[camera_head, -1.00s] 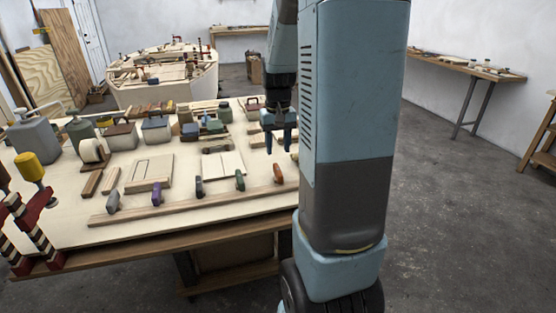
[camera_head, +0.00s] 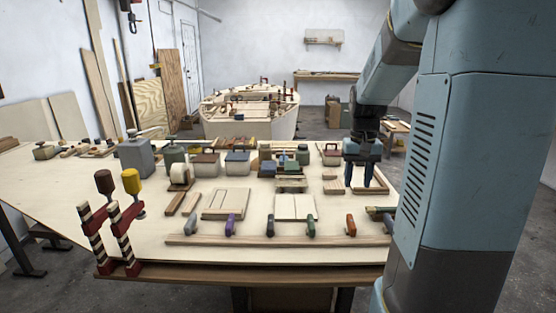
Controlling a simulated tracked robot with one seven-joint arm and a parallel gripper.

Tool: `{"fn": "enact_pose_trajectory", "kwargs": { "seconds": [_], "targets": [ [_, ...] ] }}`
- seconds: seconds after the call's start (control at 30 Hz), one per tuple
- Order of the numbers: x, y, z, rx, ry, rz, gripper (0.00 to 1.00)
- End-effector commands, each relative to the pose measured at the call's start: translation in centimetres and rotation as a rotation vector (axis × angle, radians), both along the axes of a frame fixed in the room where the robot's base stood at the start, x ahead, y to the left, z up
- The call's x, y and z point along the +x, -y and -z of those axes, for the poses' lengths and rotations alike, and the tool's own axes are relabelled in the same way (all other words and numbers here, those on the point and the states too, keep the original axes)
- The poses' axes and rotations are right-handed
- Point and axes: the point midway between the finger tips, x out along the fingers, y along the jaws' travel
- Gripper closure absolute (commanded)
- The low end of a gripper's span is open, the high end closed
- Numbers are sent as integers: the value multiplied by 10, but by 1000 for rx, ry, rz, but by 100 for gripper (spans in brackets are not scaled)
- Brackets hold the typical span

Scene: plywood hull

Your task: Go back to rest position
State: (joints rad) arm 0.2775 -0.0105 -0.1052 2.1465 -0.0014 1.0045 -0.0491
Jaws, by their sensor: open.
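My gripper (camera_head: 362,172) points down over the right part of the workbench (camera_head: 160,235). Its two dark blue fingers are apart, with nothing seen between them. A wooden frame-like piece (camera_head: 381,186) lies just behind and beside the fingers; I cannot tell whether they touch it. My blue-grey arm fills the right side of the view and hides the bench's right edge.
Clamps with coloured handles, such as a purple one (camera_head: 231,225), line a wooden strip (camera_head: 272,240) along the front. A grey can (camera_head: 135,158) and several boxes stand on the bench. Red and striped clamps (camera_head: 94,238) stand at the left corner. A plywood hull (camera_head: 250,122) is behind.

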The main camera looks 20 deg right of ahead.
Motion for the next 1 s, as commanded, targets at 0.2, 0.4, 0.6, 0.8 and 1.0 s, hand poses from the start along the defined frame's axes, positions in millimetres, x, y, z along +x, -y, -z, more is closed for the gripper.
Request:
{"fn": "enact_pose_trajectory", "kwargs": {
  "seconds": [0.2,0.4,0.6,0.8,1.0],
  "targets": [
    [-8,-14,-12,-7,33,-23,55],
    [-35,-52,-40,-25,121,-84,55],
    [-67,-88,-62,-43,217,-149,55],
    [-103,-120,-77,-60,313,-215,55],
    [-140,-145,-84,-71,405,-276,55]
  ]
}}
